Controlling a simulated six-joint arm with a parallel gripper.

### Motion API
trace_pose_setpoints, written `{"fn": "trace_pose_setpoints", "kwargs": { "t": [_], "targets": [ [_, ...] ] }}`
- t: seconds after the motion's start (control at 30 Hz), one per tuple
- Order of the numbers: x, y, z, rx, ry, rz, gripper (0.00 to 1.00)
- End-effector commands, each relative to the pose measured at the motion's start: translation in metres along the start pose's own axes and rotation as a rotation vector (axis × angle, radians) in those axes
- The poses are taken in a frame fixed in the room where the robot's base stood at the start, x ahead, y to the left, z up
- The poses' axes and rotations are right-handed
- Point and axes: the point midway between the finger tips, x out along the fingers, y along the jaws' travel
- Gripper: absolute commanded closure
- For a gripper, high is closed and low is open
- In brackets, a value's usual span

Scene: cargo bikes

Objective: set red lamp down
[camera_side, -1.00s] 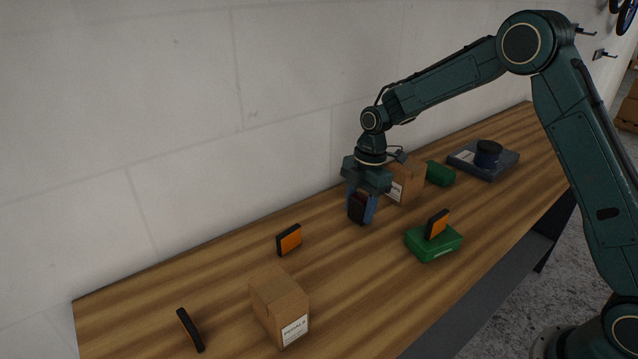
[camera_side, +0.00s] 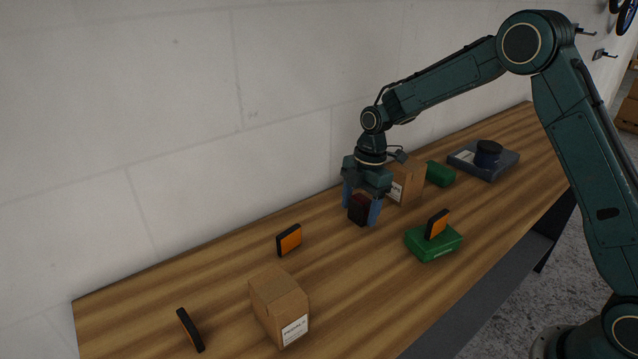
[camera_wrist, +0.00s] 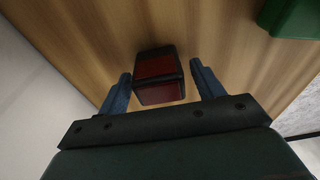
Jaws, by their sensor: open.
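The red lamp (camera_side: 359,209) is a dark block with a red face, standing on the wooden bench. In the wrist view the red lamp (camera_wrist: 159,78) sits between the two blue fingers, with a gap on each side. My gripper (camera_side: 361,207) is open, its fingers down on either side of the lamp, pointing at the bench. In the wrist view my gripper (camera_wrist: 160,82) also shows open. In the side view the right finger partly covers the lamp, and its contact with the bench is not fully clear.
An orange lamp (camera_side: 289,240) stands to the left, another orange lamp (camera_side: 437,224) on a green box (camera_side: 433,244) to the right. A cardboard box (camera_side: 408,181) stands close behind my gripper. Another box (camera_side: 279,305) and a dark lamp (camera_side: 190,330) are at front left. The wall borders the bench.

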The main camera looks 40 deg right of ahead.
Motion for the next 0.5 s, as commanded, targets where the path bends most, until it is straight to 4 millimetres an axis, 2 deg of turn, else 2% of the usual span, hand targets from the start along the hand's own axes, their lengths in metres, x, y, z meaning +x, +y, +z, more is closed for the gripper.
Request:
{"fn": "trace_pose_setpoints", "kwargs": {
  "t": [0.27, 0.5],
  "targets": [
    [-0.028, 0.001, 0.000, 0.000, 0.000, 0.003, 0.33],
    [-0.068, 0.001, 0.000, 0.000, 0.000, 0.005, 0.33]
  ]
}}
